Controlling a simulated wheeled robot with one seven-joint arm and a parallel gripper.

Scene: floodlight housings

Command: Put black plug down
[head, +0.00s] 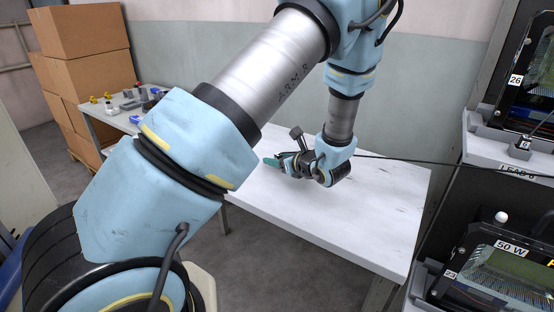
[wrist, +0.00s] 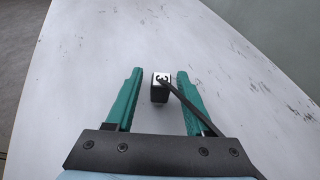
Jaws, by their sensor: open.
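The black plug (wrist: 160,93) has a white top marked "3", with a black cable (wrist: 188,108) running from it to the lower right. It is between the two teal fingers of my gripper (wrist: 160,72) in the wrist view, with a gap on each side. It appears to rest on the white table (wrist: 75,60), though its underside is hidden. In the head view my gripper (head: 271,162) is low over the white table (head: 365,215), fingers pointing left; the plug cannot be made out there.
Floodlight housings (head: 490,275) stand on a rack at the right, with a small plug-like piece (head: 523,146) on an upper ledge. A thin black cable (head: 400,158) stretches from my gripper to the rack. Cardboard boxes (head: 85,35) and a cluttered side table are at left. Most of the white table is clear.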

